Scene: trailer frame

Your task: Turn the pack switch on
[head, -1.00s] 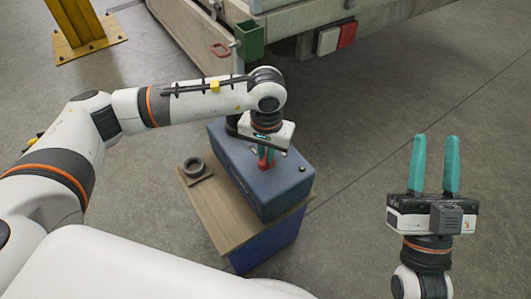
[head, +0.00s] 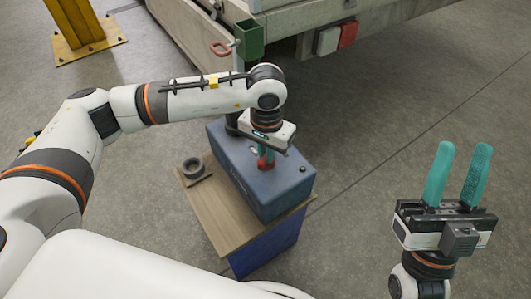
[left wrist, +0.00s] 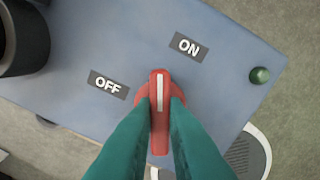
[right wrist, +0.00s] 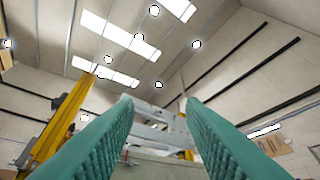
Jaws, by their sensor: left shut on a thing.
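The pack switch is a red knob (left wrist: 159,120) with a white pointer line, on top of a blue box (head: 245,190). In the left wrist view the pointer aims straight up, between the OFF label (left wrist: 108,85) at its upper left and the ON label (left wrist: 188,47) at its upper right. My left gripper (head: 266,160) points down and is shut on the knob, one finger on each side. A dark green round lamp or button (left wrist: 260,75) sits near the box's corner. My right gripper (head: 457,175) is open and empty, away to the right.
The box stands on a wooden-topped blue stand (head: 215,217). A dark ring-shaped object (head: 194,168) lies on the wood to its left. The trailer frame (head: 200,40) is behind, with a green holder (head: 250,40). A yellow post (head: 78,22) stands at the back left. Floor to the right is clear.

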